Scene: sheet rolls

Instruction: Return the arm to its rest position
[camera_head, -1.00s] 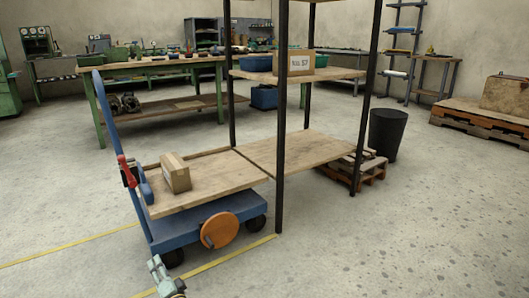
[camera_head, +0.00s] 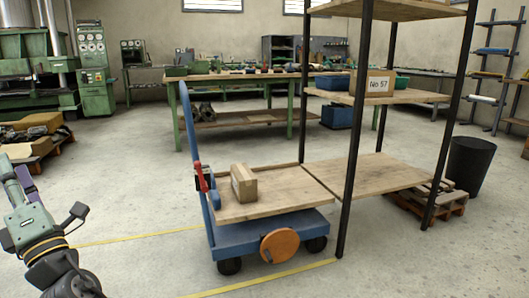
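My arm (camera_head: 30,222) shows at the lower left in the head view, with a pale green-grey link and dark parts cut by the bottom edge. The dark parts (camera_head: 62,262) seem to belong to my gripper, but its fingertips are not clear. I cannot tell whether it is open or shut. No held thing shows. The arm is left of the blue cart and apart from it.
A blue cart (camera_head: 255,238) with a cardboard box (camera_head: 244,183) stands beside a black-posted shelf (camera_head: 378,172). Another box (camera_head: 376,84) sits on the shelf's middle board. A black bin (camera_head: 470,165) stands right. Open floor (camera_head: 135,190) lies left of the cart.

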